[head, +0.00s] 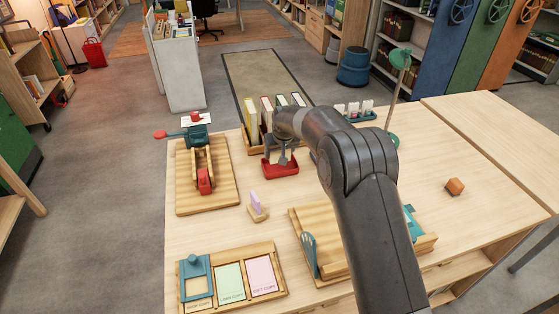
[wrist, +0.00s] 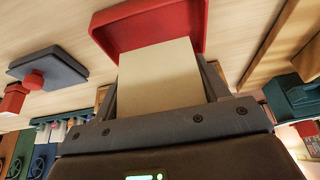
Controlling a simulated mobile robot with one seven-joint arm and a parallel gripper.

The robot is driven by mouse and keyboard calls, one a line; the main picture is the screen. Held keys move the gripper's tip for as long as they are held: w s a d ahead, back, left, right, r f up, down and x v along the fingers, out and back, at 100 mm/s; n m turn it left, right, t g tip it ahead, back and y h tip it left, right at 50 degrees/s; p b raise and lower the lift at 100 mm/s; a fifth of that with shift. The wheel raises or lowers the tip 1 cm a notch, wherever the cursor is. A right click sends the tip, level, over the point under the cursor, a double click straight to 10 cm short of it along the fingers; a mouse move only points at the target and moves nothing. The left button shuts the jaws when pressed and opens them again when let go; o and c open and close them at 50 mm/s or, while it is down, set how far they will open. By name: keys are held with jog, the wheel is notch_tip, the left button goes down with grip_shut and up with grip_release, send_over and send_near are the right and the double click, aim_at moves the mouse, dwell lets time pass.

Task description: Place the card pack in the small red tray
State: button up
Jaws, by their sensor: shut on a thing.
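The small red tray (head: 281,173) sits on the table in the middle of the head view, in front of the upright books. In the wrist view the red tray (wrist: 185,16) lies just beyond the fingertips. My gripper (head: 281,156) is over the tray, fingers pointing down. In the wrist view my gripper (wrist: 160,68) is shut on the cream card pack (wrist: 160,85), with a finger at either side. The far end of the pack overlaps the tray in that view; whether they touch I cannot tell. The pack is not clearly visible in the head view.
A wooden rack of books (head: 251,122) stands just behind the tray. A wooden press board (head: 187,194) lies to the left. A lilac card in a block (head: 256,203) is in front, with a labelled card tray (head: 278,291) nearer.

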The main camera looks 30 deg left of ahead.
jog(key=shift+f, duration=1.9)
jog(key=shift+f, duration=0.1)
jog(key=o, duration=0.7)
jog(key=shift+o, duration=0.2)
jog(key=v, duration=1.2)
